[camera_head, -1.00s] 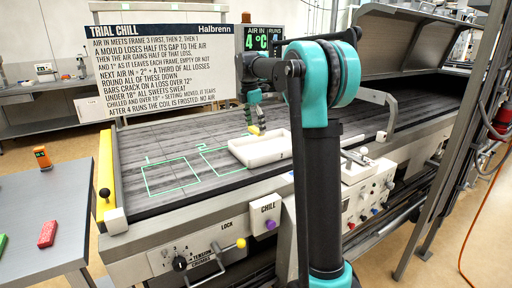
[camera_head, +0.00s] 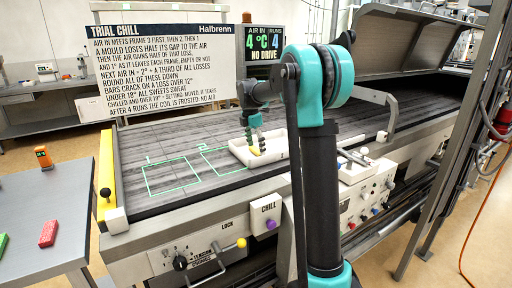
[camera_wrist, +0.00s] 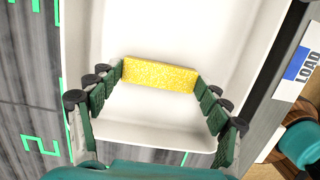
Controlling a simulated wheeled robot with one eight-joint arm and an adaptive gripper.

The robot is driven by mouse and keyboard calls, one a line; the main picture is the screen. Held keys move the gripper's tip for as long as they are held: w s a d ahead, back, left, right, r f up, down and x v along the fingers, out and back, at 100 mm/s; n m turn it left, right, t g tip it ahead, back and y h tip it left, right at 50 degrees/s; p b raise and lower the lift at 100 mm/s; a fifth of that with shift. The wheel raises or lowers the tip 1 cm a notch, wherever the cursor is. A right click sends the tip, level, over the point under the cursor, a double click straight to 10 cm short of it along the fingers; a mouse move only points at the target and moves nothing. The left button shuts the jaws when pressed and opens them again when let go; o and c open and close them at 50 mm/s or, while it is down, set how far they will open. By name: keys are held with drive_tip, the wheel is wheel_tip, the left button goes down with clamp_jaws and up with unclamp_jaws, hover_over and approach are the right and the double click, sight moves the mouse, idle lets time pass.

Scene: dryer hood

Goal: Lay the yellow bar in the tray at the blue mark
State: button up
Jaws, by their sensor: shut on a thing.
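The yellow bar (camera_wrist: 160,74) is speckled and held by its two ends between my gripper's green fingers. The white tray (camera_wrist: 150,138) lies around and below it in the wrist view. In the head view, my gripper (camera_head: 253,146) reaches down into the white tray (camera_head: 268,162), with the yellow bar (camera_head: 256,152) low between the fingertips. I cannot tell whether the bar touches the tray floor. A blue mark (camera_wrist: 298,63) is on the white LOAD plate beside the tray, at the right of the wrist view.
Green outlined frames (camera_head: 172,178) on the dark belt left of the tray are empty. A control panel (camera_head: 368,195) stands in front at the right. A side table (camera_head: 40,215) holds red, green and orange items. The display (camera_head: 263,42) reads 4°C, runs 4, NO DRIVE.

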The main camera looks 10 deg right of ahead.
drive_tip(key=shift+f, duration=0.15)
drive_tip(key=o, duration=1.1)
drive_tip(key=shift+o, duration=0.2)
wheel_tip(320, 180, up, 12)
drive_tip(key=a, duration=0.1)
drive_tip(key=shift+s+a, duration=0.35)
